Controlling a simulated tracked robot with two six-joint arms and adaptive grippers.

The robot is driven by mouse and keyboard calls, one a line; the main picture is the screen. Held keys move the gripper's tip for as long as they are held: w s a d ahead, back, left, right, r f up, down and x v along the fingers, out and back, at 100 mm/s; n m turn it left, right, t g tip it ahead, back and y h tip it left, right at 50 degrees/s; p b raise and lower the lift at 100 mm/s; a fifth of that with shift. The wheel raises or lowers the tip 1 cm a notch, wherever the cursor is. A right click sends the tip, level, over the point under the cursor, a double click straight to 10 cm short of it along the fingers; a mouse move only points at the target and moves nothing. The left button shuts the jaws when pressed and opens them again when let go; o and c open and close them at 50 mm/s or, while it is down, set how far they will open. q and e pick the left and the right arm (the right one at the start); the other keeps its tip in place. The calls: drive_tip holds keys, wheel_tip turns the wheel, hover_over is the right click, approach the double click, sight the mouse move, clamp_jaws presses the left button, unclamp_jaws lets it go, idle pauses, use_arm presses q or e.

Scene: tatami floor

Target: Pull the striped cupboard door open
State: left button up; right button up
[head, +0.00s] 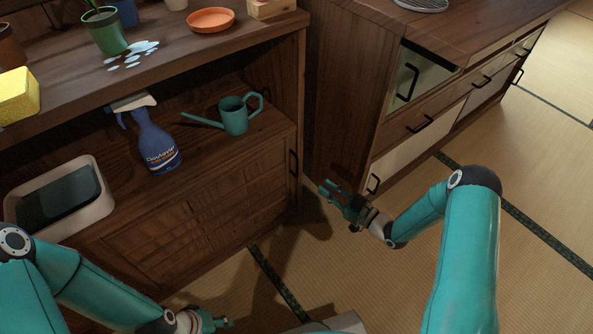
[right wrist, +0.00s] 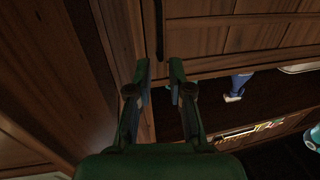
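The low wooden cupboard has a slatted door (head: 243,208) on its right, and it appears shut. Its upright black handle (head: 293,162) is near the right edge; the handle also shows in the right wrist view (right wrist: 159,30). My right gripper (head: 327,188) is open and empty, in front of the cupboard's right end, to the right of and below the handle in the head view. In the right wrist view its two fingers (right wrist: 160,68) are apart, with the handle just past their tips. My left gripper (head: 222,322) is low at the bottom edge, its fingers too small to read.
On the shelf above the door are a blue spray bottle (head: 154,143), a teal watering can (head: 234,115) and a pale bin (head: 62,208). A second cabinet (head: 412,128) with drawers stands to the right, close to my right gripper. Tatami floor (head: 350,268) lies open in front.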

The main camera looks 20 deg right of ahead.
sight(297, 177)
drive_tip(key=b+x, duration=0.3)
drive_tip(key=x, duration=0.9)
drive_tip(key=shift+w+a, duration=0.1)
drive_tip(key=shift+w, duration=0.05)
clamp_jaws()
